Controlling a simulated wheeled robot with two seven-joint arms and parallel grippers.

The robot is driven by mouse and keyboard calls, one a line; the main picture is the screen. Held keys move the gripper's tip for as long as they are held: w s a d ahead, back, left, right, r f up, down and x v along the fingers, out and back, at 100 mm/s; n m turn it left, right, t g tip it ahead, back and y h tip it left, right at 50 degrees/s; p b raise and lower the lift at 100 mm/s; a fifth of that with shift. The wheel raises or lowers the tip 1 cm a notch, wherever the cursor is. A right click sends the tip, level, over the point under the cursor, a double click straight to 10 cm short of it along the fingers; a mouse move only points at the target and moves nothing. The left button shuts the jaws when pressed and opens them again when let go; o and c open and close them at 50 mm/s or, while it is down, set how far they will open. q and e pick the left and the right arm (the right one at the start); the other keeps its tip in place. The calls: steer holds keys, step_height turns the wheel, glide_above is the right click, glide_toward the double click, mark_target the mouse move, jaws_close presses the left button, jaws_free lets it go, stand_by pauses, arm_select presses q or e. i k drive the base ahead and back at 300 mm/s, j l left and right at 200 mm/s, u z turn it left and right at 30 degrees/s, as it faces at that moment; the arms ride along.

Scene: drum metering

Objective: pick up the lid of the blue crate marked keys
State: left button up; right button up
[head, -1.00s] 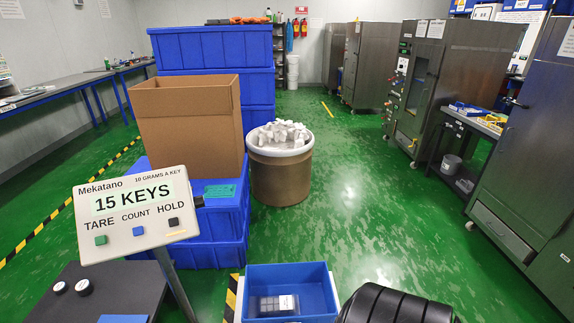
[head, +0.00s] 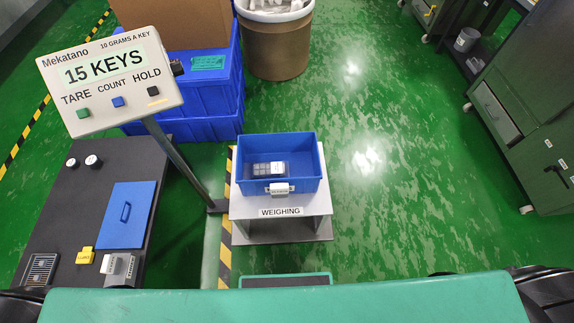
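A blue lid (head: 128,232) with a blue bar handle lies flat on the dark table at the left. The open blue crate (head: 311,184) stands on the white weighing stand. A small pale tag (head: 279,188) is on its front, too small to read. A clear bag with dark and pale contents (head: 269,170) lies inside the crate. Neither of my grippers shows; only dark parts of my arms show at the lower left and right corners.
The dark table (head: 55,215) also holds two round knobs, a yellow block (head: 85,255), a grey-white block (head: 118,268) and a grille (head: 41,269).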

mark_target(124, 222)
steer(key=k+j, duration=0.15)
steer(key=j, duration=0.25)
steer(key=k+j, duration=0.1)
steer(key=j, duration=0.3)
steer(key=k+j, duration=0.15)
steer(key=j, duration=0.25)
